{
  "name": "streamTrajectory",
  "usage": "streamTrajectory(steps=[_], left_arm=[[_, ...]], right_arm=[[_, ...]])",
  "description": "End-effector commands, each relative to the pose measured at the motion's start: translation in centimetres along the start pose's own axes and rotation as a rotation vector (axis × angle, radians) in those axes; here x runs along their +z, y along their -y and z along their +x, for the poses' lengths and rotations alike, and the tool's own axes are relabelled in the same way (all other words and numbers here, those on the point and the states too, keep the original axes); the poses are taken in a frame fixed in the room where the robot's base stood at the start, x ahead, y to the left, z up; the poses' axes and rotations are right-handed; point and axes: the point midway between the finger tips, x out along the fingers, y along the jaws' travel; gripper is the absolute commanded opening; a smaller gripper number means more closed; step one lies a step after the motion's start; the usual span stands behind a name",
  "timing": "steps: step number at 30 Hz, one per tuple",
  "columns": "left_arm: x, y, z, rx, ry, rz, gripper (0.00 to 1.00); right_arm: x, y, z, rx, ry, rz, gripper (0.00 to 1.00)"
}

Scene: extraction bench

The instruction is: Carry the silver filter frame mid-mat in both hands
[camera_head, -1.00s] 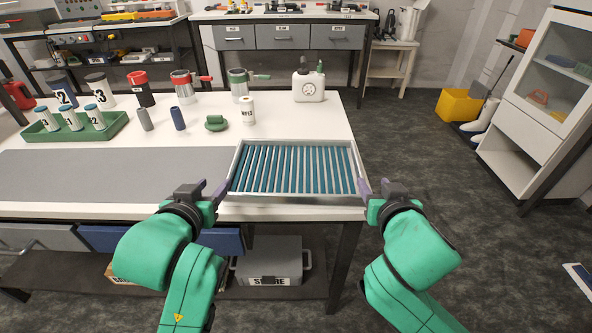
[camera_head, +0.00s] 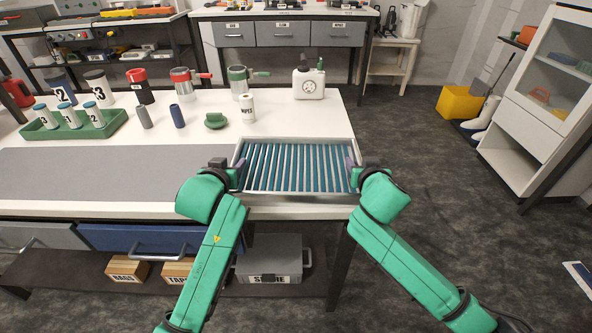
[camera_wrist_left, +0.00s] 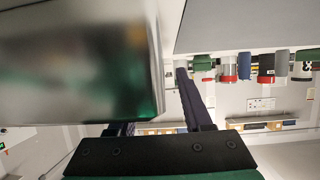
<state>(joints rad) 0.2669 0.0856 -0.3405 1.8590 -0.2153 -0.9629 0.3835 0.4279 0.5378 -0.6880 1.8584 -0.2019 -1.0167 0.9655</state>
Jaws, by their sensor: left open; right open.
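The silver filter frame (camera_head: 295,193), with blue slats inside, lies at the right end of the bench, right of the grey mat (camera_head: 90,178). My left gripper (camera_head: 240,172) is open at the frame's left side; my right gripper (camera_head: 352,174) is open at its right side. In the left wrist view the frame's blurred metal side (camera_wrist_left: 158,60) fills the upper left. One dark finger of my left gripper (camera_wrist_left: 165,115) shows right of it; the other is mostly hidden behind the frame. Contact cannot be told.
Behind the mat stand a green tray (camera_head: 75,130) with white bottles, a green knob-like part (camera_head: 215,121), a white wipes roll (camera_head: 247,108) and a white jug (camera_head: 309,84). A blue drawer (camera_head: 150,240) sits below the bench front. The mat is bare.

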Motion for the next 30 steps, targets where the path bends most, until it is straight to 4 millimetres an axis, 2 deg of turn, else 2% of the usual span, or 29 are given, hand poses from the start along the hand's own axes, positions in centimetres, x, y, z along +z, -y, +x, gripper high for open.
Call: streamTrajectory(steps=[7,8,9,11,12,30], left_arm=[[0.01,-0.01,0.14,0.0,0.0,0.0,0.5],[0.02,-0.01,0.13,0.0,0.0,0.0,0.46],[0.02,0.0,0.13,0.0,0.0,0.0,0.31],[0.02,-0.01,0.12,0.0,0.0,0.0,0.08],[0.02,0.0,0.12,0.0,0.0,0.0,0.0],[0.05,0.01,0.11,0.0,0.001,0.0,0.0]], right_arm=[[0.0,0.01,0.13,0.0,0.0,0.0,0.5],[0.0,0.01,0.13,0.0,0.0,0.0,0.46],[0.0,0.01,0.13,0.0,0.0,0.0,0.31],[0.0,0.01,0.12,0.0,0.0,0.0,0.08],[0.0,0.01,0.12,0.0,0.0,0.0,0.0],[0.01,0.01,0.1,0.0,0.0,0.0,0.0]])
